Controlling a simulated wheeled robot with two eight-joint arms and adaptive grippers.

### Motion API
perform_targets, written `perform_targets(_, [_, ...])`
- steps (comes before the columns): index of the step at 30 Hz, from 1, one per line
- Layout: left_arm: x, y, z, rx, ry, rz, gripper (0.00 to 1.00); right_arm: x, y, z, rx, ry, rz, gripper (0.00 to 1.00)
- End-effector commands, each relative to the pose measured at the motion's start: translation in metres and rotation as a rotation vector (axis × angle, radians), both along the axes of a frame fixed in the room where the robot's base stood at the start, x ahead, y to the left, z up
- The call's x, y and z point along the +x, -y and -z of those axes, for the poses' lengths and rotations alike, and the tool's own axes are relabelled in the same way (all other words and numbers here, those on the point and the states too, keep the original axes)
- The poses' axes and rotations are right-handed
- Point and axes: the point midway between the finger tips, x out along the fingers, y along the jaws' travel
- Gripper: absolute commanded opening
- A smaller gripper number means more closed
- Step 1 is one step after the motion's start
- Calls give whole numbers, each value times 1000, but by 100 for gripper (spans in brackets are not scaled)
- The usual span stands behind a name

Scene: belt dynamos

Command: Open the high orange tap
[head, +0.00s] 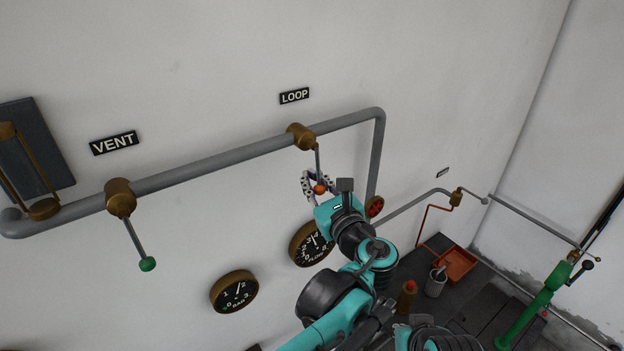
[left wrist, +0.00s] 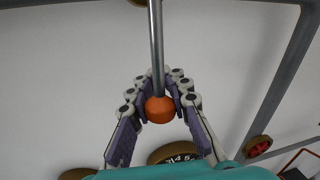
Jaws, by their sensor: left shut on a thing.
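The orange tap's lever hangs down from a brass valve body (head: 301,136) on the grey pipe, under the LOOP sign (head: 295,96). Its orange ball knob (head: 320,189) is at the lever's lower end. My left gripper (head: 314,186) is shut around the knob. In the left wrist view the fingers close on both sides of the orange knob (left wrist: 160,108), with the grey rod (left wrist: 156,45) running up from it. The lever points almost straight down, slightly to the right. My right gripper is not visible.
A green-knobbed lever (head: 147,264) hangs under the VENT sign (head: 114,142). Gauges (head: 234,291) sit on the wall below the pipe. A red handwheel (head: 375,207) is just right of my gripper. An orange tray (head: 456,264) and a bottle (head: 407,297) stand lower right.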

Motion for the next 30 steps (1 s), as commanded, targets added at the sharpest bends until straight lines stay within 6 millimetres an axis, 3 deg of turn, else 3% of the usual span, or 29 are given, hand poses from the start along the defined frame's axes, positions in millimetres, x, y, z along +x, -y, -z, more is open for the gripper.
perform_targets(14, [13, 17, -2, -185, 135, -2, 0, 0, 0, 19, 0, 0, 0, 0])
perform_targets(30, [37, 50, -29, -599, 435, 0, 0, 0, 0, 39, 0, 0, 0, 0])
